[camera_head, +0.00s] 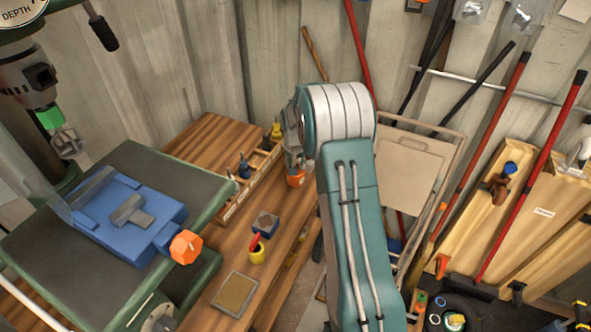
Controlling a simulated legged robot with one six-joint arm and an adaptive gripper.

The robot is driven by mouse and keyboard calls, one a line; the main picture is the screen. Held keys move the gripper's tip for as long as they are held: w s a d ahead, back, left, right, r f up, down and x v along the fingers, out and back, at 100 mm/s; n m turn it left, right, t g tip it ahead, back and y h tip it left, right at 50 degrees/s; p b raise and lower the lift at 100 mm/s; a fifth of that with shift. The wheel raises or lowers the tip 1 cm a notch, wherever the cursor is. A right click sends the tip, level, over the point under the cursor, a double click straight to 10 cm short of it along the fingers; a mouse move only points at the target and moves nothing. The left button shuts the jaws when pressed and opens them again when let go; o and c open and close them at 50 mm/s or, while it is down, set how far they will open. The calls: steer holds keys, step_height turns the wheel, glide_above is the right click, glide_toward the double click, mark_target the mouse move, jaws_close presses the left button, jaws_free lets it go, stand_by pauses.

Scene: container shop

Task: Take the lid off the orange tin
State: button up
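A small orange object (296,178), which looks like the orange tin, is at the right side of the wooden bench. Its upper part is hidden by my gripper, so I cannot make out its lid. My gripper (294,162) is right above it, at the end of my teal and white arm. The fingers are small, dark and partly hidden by my arm. I cannot tell whether they touch the tin or are open or shut.
The wooden bench (287,206) holds a divided wooden tray (239,200) with bottles, a dark blue box (265,223), a yellow cup (257,254) and a tan rectangular pad (235,293). A drill press with a blue vise (118,232) stands left. Long-handled tools lean at right.

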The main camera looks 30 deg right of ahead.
steer(key=shift+c, duration=1.3)
steer(key=shift+r, duration=0.1)
